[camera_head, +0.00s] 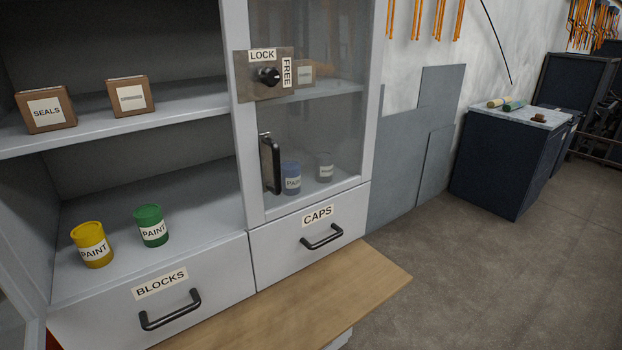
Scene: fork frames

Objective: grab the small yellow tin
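The small yellow tin (92,245) stands upright on the lower shelf (190,235) of the open left side of a grey cabinet. It has a white label reading PAINT. A green tin (151,226), also labelled PAINT, stands just to its right with a small gap between them. My gripper is not in view.
Boxes, one labelled SEALS (46,109), sit on the upper shelf. A glass door (330,130) with a LOCK/FREE knob (268,77) covers the right side, with a blue tin (291,178) behind it. BLOCKS (170,307) and CAPS (322,236) drawers are shut. A wooden board (345,285) juts out below.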

